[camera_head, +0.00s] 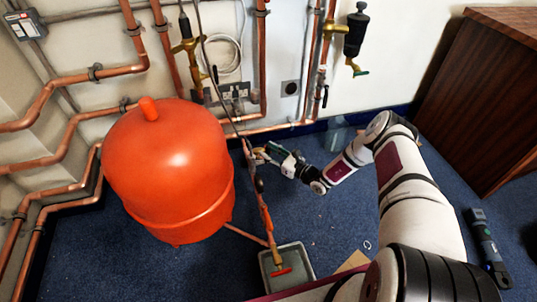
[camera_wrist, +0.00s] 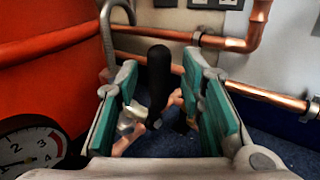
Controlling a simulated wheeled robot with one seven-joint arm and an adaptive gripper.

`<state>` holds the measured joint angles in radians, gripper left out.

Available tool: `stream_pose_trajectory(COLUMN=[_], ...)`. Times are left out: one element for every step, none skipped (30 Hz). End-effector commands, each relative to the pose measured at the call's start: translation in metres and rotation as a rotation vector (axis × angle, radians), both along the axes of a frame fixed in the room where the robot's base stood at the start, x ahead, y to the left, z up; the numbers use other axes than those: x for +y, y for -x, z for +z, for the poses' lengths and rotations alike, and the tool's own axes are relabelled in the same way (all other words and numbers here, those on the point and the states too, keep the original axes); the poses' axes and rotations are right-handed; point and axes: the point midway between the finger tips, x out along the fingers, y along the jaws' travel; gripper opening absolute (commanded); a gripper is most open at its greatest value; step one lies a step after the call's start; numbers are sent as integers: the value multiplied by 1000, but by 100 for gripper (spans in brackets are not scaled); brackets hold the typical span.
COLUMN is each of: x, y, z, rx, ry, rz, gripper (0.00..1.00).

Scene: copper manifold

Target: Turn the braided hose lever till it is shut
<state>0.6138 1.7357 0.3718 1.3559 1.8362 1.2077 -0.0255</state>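A black lever handle (camera_wrist: 159,72) stands upright between the fingers of my gripper (camera_wrist: 160,88) in the wrist view, with a visible gap to the green pads on both sides. The gripper is open. Copper and brass valve parts (camera_wrist: 130,128) show low between the fingers, partly hidden by them. A grey braided hose (camera_wrist: 107,32) curves down at the upper left. In the head view my gripper (camera_head: 262,155) is at the upright copper pipe right of the red vessel, where the hose (camera_head: 226,108) comes down. The lever is too small to make out there.
The red vessel (camera_head: 170,165) stands close left of my gripper. A pressure gauge (camera_wrist: 32,145) shows at lower left in the wrist view. Copper pipes (camera_wrist: 270,97) run behind along the wall. A grey tray (camera_head: 303,262) sits below the pipe.

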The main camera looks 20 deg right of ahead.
Motion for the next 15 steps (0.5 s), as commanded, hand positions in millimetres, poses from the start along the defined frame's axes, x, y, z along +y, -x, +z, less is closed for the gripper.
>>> stream_pose_trajectory(x=[2,3,4,4,4,4,4,4,4,4,4,4,4,4,4], y=[-3,-4,-5,-5,-6,-6,-6,-6,-6,-6,-6,-6,-6,-6,-6], z=[-1,0,0,0,0,0,0,0,0,0,0,0,0,0,0], rx=[-1,0,0,0,0,0,0,0,0,0,0,0,0,0,0], ry=[1,0,0,0,0,0,0,0,0,0,0,0,0,0,0], rz=[0,0,0,0,0,0,0,0,0,0,0,0,0,0,0], gripper=[36,36,36,36,36,36,36,36,36,36,36,33,26,20,11])
